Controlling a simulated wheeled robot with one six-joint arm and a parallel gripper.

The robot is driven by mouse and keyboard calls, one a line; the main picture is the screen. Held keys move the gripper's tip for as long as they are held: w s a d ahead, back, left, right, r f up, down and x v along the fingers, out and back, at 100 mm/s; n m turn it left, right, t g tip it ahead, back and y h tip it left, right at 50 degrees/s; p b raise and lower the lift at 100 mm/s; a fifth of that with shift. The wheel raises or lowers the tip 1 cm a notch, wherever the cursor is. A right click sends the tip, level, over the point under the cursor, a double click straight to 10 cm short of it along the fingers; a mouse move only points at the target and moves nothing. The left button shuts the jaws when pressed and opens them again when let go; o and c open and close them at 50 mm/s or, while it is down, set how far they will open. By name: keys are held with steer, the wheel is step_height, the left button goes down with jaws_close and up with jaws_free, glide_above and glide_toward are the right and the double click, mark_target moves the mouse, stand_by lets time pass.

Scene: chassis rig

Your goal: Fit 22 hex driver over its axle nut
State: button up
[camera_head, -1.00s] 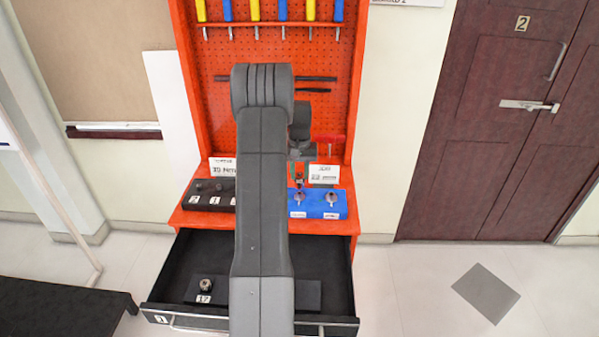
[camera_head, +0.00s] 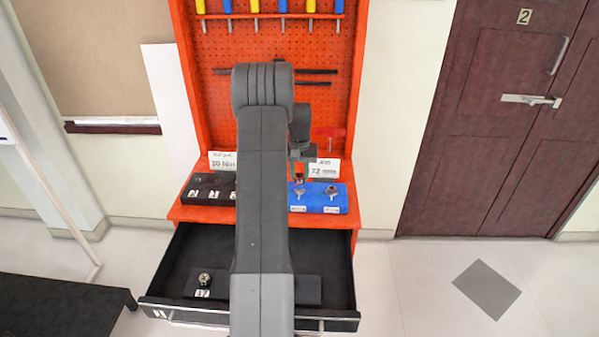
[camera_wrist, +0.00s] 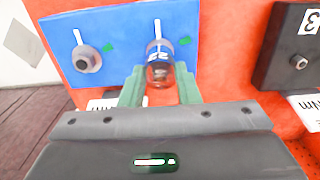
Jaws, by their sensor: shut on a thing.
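My gripper (camera_wrist: 160,92) is shut on the 22 hex driver (camera_wrist: 158,72), a small dark, shiny cylinder with a "22" mark on a blue-black band. Its green fingers sit on either side of it. The driver is in front of the blue block (camera_wrist: 125,22), in line with one white stem there. Whatever nut is behind it is hidden, and I cannot tell whether they touch. The other axle nut (camera_wrist: 88,60) is bare, to the left in the wrist view. In the head view the blue block (camera_head: 342,205) shows beside my arm, with the right nut (camera_head: 331,191) clear.
A black block (camera_head: 207,196) stands left of my arm on the red bench. Upright label cards (camera_head: 324,168) stand behind the blocks. Below, an open drawer (camera_head: 335,270) holds a hex piece marked 17 (camera_head: 204,279). The red pegboard (camera_head: 215,100) rises close behind.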

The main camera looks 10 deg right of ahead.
steer(key=shift+f+b, duration=0.4)
steer(key=shift+f, duration=0.3)
steer(key=shift+f, duration=0.2)
steer(key=o, duration=1.1)
steer(key=shift+c, duration=0.2)
steer(key=shift+r, duration=0.1)
step_height(320, 180, up, 14)
steer(key=b, duration=0.1)
steer(key=shift+f, duration=0.2)
steer(key=shift+f, duration=0.15)
